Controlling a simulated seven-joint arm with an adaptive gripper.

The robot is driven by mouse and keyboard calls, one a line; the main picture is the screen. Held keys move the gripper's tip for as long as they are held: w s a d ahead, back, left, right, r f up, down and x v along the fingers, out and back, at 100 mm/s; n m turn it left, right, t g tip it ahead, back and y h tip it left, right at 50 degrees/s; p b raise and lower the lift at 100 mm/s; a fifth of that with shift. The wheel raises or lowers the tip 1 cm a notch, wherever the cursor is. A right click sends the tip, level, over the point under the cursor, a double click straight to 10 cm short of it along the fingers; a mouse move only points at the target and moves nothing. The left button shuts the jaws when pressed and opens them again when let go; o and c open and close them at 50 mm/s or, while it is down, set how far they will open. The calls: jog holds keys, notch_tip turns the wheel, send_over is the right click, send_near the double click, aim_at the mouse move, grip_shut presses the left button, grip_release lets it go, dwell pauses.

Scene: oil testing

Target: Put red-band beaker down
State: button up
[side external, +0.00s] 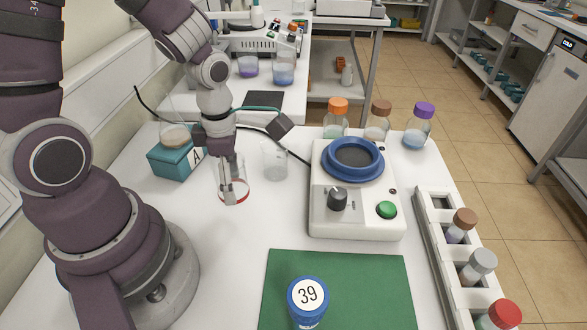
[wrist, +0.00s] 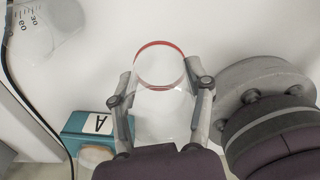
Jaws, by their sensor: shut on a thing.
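The red-band beaker (side external: 236,190) is clear glass with a red band near its lower end. My gripper (side external: 231,192) is shut on it, left of the mixer and in front of the teal block. In the wrist view the beaker (wrist: 160,75) sits between the two fingers of my gripper (wrist: 162,90), with its red ring at the far end. The beaker looks close to upright over the white table (side external: 225,270). I cannot tell whether its base touches the table.
A clear beaker (side external: 275,162) stands just right of my gripper. A teal block marked A (side external: 172,163) carries a flask (side external: 175,130). A white mixer with a blue ring (side external: 357,205) stands to the right. A green mat (side external: 385,285) holds a blue-lidded jar marked 39 (side external: 308,298).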

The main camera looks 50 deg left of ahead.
aim_at(253, 148)
jog(key=a+n, duration=0.2)
jog(key=a, duration=0.1)
jog(key=s+a+n, duration=0.1)
jog(key=a+n, duration=0.2)
jog(key=shift+s, duration=0.2)
jog(key=shift+w+a+n, duration=0.1)
jog(key=shift+a+n, duration=0.2)
jog(key=shift+a, duration=0.05)
jog(key=w+a, duration=0.2)
jog(key=w, duration=0.2)
jog(key=w+a+f, duration=0.1)
jog(key=w+a, duration=0.1)
jog(key=w, duration=0.3)
jog(key=w+a, duration=0.2)
jog(key=w, duration=0.2)
jog(key=shift+w+a+f, duration=0.3)
jog(key=shift+a, duration=0.1)
jog(key=shift+w+a+f, duration=0.1)
jog(key=shift+f, duration=1.65)
jog(key=o, duration=1.2)
jog(key=shift+f, duration=0.1)
